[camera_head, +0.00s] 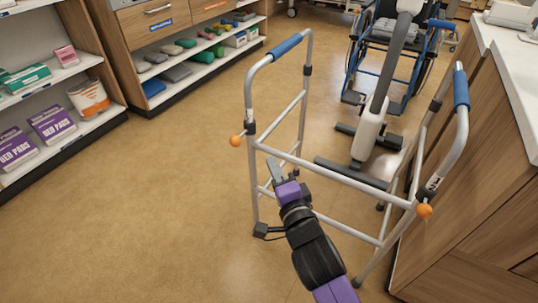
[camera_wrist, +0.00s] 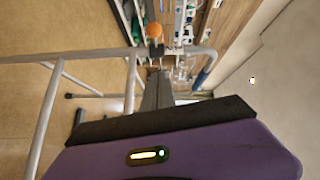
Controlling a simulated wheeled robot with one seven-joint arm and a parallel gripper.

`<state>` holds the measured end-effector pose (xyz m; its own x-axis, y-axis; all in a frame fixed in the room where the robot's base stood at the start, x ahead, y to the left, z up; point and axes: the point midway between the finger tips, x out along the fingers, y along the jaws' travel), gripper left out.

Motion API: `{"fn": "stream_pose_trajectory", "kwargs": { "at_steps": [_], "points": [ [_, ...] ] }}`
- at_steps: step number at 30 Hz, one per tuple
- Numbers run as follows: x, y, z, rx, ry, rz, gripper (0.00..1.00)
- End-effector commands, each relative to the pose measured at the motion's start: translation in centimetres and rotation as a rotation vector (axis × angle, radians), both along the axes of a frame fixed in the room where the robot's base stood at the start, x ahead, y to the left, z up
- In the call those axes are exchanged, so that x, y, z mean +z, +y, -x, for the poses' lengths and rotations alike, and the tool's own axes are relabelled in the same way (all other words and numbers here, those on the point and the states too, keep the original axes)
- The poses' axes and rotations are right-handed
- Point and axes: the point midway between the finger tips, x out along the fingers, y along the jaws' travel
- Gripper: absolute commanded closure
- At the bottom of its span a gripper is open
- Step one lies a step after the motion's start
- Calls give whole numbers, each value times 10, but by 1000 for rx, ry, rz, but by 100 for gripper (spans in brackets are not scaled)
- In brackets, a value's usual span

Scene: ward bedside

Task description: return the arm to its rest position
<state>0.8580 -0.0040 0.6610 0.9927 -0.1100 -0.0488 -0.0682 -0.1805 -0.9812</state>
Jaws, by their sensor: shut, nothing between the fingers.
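My arm reaches up from the bottom of the head view, black and purple. My gripper (camera_head: 273,168) is at its far end, in front of the walking frame's left side. In the wrist view my gripper (camera_wrist: 157,90) points toward the frame's tubes, with its fingers together and nothing held. The walking frame (camera_head: 340,178) is silver with blue grips and orange knobs, standing upright on the floor. In the head view my gripper overlaps its lower left bars; I cannot tell whether they touch. An orange knob (camera_wrist: 154,30) shows just beyond the fingers in the wrist view.
A blue wheelchair (camera_head: 390,45) and a grey-white lifting device (camera_head: 368,135) stand behind the frame. A wooden counter (camera_head: 480,180) closes off the right. Shelves with bed pads (camera_head: 52,122) line the left. The floor (camera_head: 140,220) at left is clear.

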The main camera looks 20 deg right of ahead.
Motion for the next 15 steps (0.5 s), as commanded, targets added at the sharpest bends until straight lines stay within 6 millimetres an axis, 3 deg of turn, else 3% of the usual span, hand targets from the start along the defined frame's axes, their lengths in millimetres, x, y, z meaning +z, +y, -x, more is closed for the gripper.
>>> {"fn": "stream_pose_trajectory", "kwargs": {
  "at_steps": [15],
  "points": [
    [1,1,7,0,-1,0,100]
  ]
}}
